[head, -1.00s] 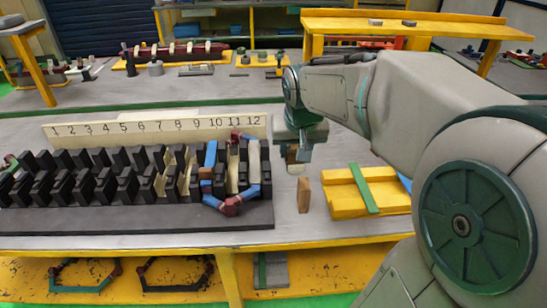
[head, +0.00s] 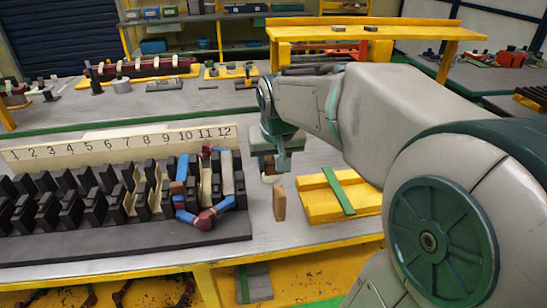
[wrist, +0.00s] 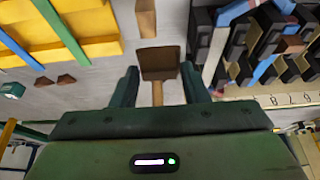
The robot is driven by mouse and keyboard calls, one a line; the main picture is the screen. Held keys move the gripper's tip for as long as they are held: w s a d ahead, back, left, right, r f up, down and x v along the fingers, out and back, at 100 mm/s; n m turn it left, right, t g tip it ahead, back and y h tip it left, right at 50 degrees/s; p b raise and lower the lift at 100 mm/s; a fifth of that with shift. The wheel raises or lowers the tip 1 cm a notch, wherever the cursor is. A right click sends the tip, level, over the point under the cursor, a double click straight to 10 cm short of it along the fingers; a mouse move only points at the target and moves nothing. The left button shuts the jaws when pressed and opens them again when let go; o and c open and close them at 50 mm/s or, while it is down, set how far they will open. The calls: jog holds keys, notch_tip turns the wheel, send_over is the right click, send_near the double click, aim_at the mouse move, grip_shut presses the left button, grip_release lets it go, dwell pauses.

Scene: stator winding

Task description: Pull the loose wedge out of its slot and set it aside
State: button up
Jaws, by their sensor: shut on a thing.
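My gripper (head: 272,166) hangs over the bench, right of the black slotted stator block (head: 100,205). In the wrist view its two green fingers (wrist: 160,82) close around a tan wooden stem with a dark brown, flat end piece (wrist: 159,63). I cannot tell whether this is the loose wedge. Blue and red windings (head: 206,217) loop around the slots near numbers 10 to 12. A brown piece (head: 177,188) and pale strips (head: 227,173) sit in slots there. I cannot tell whether any of these is loose.
A number board (head: 120,141) runs behind the stator. Bare grey bench lies around the wooden block.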

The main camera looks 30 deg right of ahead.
aim_at(274, 174)
jog(key=shift+f+b, duration=2.3)
jog(key=shift+f, duration=0.6)
